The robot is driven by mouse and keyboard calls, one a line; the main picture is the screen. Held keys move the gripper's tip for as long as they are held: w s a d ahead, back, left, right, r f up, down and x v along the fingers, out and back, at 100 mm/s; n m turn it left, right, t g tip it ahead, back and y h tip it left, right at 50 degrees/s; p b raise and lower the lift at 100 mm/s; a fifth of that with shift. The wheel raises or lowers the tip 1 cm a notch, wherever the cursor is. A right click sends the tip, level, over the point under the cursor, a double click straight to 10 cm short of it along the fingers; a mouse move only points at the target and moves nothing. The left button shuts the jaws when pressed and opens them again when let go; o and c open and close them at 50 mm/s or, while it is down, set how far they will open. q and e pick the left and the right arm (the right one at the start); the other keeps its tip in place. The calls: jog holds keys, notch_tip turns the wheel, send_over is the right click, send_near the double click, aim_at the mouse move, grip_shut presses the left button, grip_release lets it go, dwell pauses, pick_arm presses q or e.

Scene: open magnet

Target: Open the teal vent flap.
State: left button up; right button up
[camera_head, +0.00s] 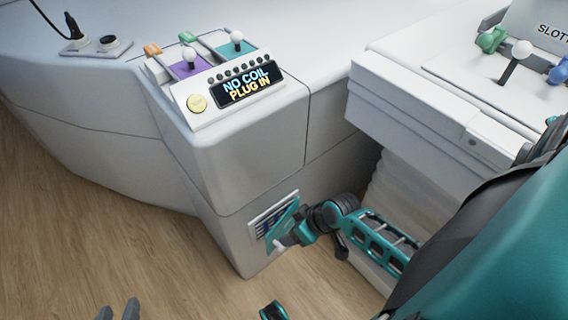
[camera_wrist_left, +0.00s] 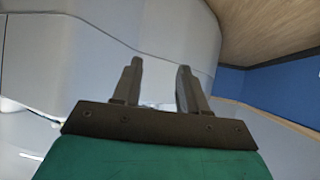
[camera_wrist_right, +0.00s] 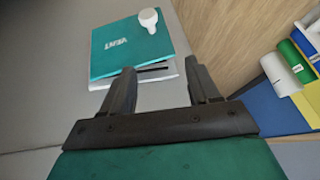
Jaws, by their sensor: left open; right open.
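The teal vent flap (camera_head: 283,220) is low on the front of the white housing. It stands ajar, tilted out from its white frame (camera_head: 257,232). In the right wrist view the flap (camera_wrist_right: 125,48) shows lettering, a white knob (camera_wrist_right: 149,19) near one corner, and a dark slot beside its edge. My right gripper (camera_wrist_right: 160,66) is open and empty, with its fingertips close to the flap's lower edge; contact cannot be told. The knob is beyond the fingertips. My left gripper (camera_head: 119,311) is open and empty, low in the head view, away from the flap.
A control panel (camera_head: 215,85) with levers, a yellow button and a display reading "NO COIL PLUG IN" tops the housing. A white table (camera_head: 430,110) juts out at right, above my right arm. Open wooden floor (camera_head: 90,240) lies to the left.

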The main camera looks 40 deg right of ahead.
jog(key=shift+g+y, duration=0.6)
jog(key=shift+g, duration=0.2)
jog(key=w+f+b, duration=0.1)
jog(key=f+b, duration=0.1)
jog(key=f, duration=0.2)
jog(key=w+f+b, duration=0.1)
jog(key=f+b, duration=0.1)
jog(key=f, duration=0.2)
jog(key=w+f+b, duration=0.1)
jog(key=f+b, duration=0.1)
jog(key=f, duration=0.2)
jog(key=shift+w+a, duration=0.25)
jog(key=shift+a, duration=0.1)
jog(key=shift+w+a+f+b, duration=0.2)
jog(key=shift+a+f+b, duration=0.15)
jog(key=shift+f, duration=0.3)
pick_arm(q)
jog(key=f, duration=0.2)
jog(key=d+f, duration=0.1)
jog(key=f, duration=0.2)
jog(key=shift+s+f, duration=0.1)
jog(key=shift+f, duration=0.05)
jog(key=shift+d, duration=0.1)
pick_arm(e)
grip_shut()
